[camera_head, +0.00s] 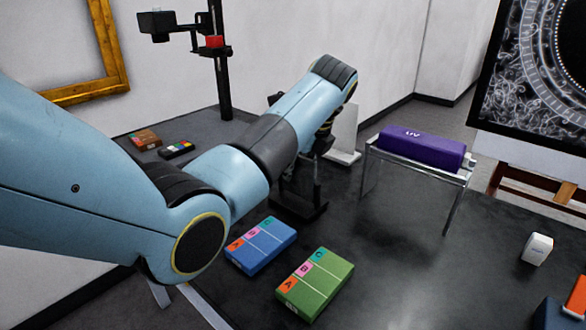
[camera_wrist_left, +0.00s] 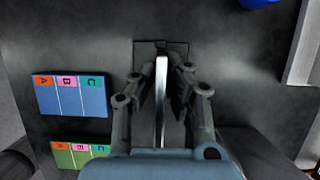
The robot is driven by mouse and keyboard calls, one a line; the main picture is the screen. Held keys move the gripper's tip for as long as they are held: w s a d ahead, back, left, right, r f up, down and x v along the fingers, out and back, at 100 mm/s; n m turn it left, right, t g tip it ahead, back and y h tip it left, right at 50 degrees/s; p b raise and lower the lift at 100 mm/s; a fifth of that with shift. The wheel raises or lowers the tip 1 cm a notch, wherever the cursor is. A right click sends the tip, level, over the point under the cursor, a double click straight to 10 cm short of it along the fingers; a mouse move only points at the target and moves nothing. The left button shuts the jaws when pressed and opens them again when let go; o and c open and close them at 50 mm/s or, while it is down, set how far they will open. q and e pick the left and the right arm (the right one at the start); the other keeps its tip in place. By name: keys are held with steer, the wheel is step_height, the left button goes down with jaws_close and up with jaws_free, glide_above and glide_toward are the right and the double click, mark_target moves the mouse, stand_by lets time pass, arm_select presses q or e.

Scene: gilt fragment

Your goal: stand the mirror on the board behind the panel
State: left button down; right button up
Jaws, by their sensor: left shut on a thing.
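My left gripper (camera_wrist_left: 176,62) is shut on a thin silvery plate (camera_wrist_left: 161,95), seen edge-on between the fingers; I take it to be the mirror. Its far end meets a small dark base (camera_wrist_left: 149,47). In the head view my left gripper (camera_head: 322,140) is partly hidden by its own arm. Below it a dark upright on a flat black base (camera_head: 300,207) shows on the dark tabletop; whether that base lifts clear is not visible. A white upright panel with a foot (camera_head: 345,130) stands just behind the gripper. It also shows at right in the wrist view (camera_wrist_left: 304,45). My right gripper is out of view.
A blue box (camera_head: 260,246) and a green box (camera_head: 315,283) lie in front. A purple UV lamp (camera_head: 422,148) rests on a metal frame (camera_head: 420,173) at right. A small white block (camera_head: 537,249) sits farther right. A black post (camera_head: 221,75) rises at the back left.

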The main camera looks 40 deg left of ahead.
arm_select(q)
steer(key=shift+f, duration=0.15)
steer(key=c, duration=1.8)
jaws_free()
steer(key=o, duration=0.4)
steer(key=shift+c, duration=0.2)
